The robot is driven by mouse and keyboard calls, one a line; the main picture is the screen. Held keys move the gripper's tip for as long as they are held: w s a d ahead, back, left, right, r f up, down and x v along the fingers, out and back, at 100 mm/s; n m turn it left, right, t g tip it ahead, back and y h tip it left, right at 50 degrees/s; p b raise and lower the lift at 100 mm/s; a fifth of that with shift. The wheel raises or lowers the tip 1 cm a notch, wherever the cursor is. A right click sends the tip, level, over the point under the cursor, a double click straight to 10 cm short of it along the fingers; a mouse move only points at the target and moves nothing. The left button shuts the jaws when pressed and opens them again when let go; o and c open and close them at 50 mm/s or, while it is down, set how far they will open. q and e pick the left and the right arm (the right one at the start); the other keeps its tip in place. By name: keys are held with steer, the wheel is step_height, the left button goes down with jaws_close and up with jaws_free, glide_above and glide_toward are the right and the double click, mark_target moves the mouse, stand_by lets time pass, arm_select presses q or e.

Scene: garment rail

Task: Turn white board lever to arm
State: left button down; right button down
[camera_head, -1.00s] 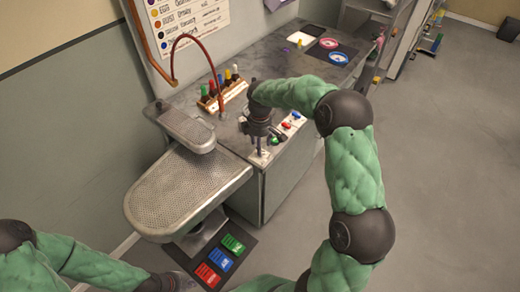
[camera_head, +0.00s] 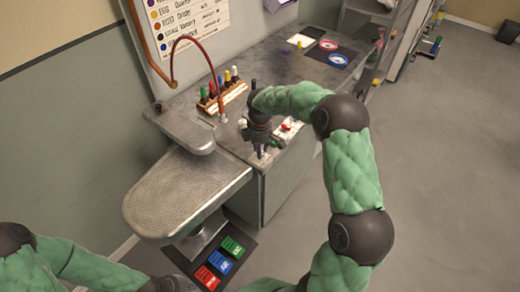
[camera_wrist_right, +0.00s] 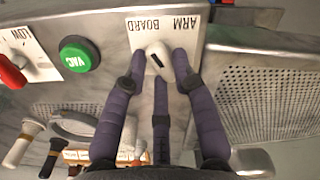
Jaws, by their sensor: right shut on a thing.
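The white lever (camera_wrist_right: 157,62), with a black stripe, sits on a white plate (camera_wrist_right: 165,30) marked ARM and BOARD. The plate shows upside down in the right wrist view, with BOARD to the left and ARM to the right. My right gripper (camera_wrist_right: 158,72) is shut on the lever, its purple fingers around it. In the head view my right gripper (camera_head: 262,153) points down at the front corner of the bench, and it hides the lever. My left gripper (camera_head: 170,283) is low at the left by the floor pedals; its fingers are not clear.
A green VAC button (camera_wrist_right: 79,54) and a red lever (camera_wrist_right: 12,70) are beside the plate. The perforated pressing board (camera_head: 180,190) is left of my right gripper. A rack of coloured bottles (camera_head: 222,95) stands behind it. Coloured pedals (camera_head: 220,262) lie on the floor.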

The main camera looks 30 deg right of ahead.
steer(key=m+p, duration=0.1)
steer(key=m, duration=0.2)
steer(key=shift+d, duration=0.1)
steer(key=m+p, duration=0.1)
steer(key=m, duration=0.1)
steer(key=shift+m, duration=0.4)
steer(key=m, duration=0.5)
steer(key=shift+s+d+m+p, duration=0.1)
steer(key=shift+s+m+p, duration=0.1)
steer(key=shift+m+p, duration=0.15)
steer(key=shift+m, duration=0.25)
steer(key=c, duration=1)
jaws_free()
steer(key=shift+r, duration=0.15)
